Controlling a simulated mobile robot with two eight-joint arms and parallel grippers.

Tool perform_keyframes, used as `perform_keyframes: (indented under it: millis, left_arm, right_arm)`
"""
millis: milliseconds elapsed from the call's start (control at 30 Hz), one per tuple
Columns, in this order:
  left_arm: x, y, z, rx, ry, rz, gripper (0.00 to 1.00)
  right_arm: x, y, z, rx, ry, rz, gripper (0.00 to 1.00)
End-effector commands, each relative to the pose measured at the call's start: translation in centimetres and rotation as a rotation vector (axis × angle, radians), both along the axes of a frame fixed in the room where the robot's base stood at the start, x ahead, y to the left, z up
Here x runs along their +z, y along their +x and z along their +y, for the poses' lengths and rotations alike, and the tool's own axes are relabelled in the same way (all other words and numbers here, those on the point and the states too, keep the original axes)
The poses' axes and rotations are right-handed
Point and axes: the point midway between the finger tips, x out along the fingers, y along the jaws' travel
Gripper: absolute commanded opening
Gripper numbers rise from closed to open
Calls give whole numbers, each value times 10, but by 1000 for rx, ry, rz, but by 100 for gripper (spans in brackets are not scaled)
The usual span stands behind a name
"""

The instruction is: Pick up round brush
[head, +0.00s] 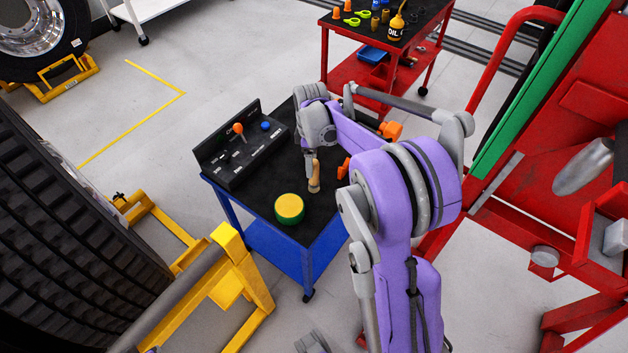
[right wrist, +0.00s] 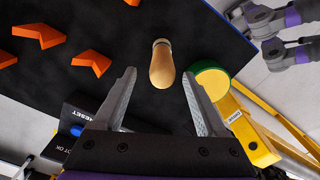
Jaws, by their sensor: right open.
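The round brush (head: 314,176) stands on the black top of the blue cart, its wooden handle pointing up. In the right wrist view its handle (right wrist: 161,66) shows between and just beyond the fingertips; its bristles are hidden. My right gripper (head: 310,158) is right at the handle, partly hidden by its own wrist. In the right wrist view the right gripper (right wrist: 158,76) is open, with a finger on each side of the handle and gaps to both. Grey and purple parts of my other arm show at the upper right there, but its jaw state is unclear.
A yellow-topped green tin (head: 289,208) stands close to the brush. A black panel (head: 240,150) with an orange lever and blue button lines the cart's left edge. Orange pieces (head: 390,130) lie on the right side. A yellow wheel stand (head: 228,285) is near the front left.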

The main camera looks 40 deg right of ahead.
Motion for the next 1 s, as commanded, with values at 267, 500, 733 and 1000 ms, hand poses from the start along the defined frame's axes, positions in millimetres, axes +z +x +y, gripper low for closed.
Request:
perform_keyframes:
  millis: [267, 500, 733, 1000]
  left_arm:
    - [-1, 0, 0, 0, 0, 0, 0]
    - [-2, 0, 0, 0, 0, 1, 0]
    - [-2, 0, 0, 0, 0, 1, 0]
    - [-2, 0, 0, 0, 0, 1, 0]
  right_arm:
    - [-33, -6, -4, -1, -1, -1, 74]
    - [-54, -6, -4, -1, -1, -1, 74]
    - [-54, -6, -4, -1, -1, -1, 69]
    - [-54, -6, -4, -1, -1, -1, 20]
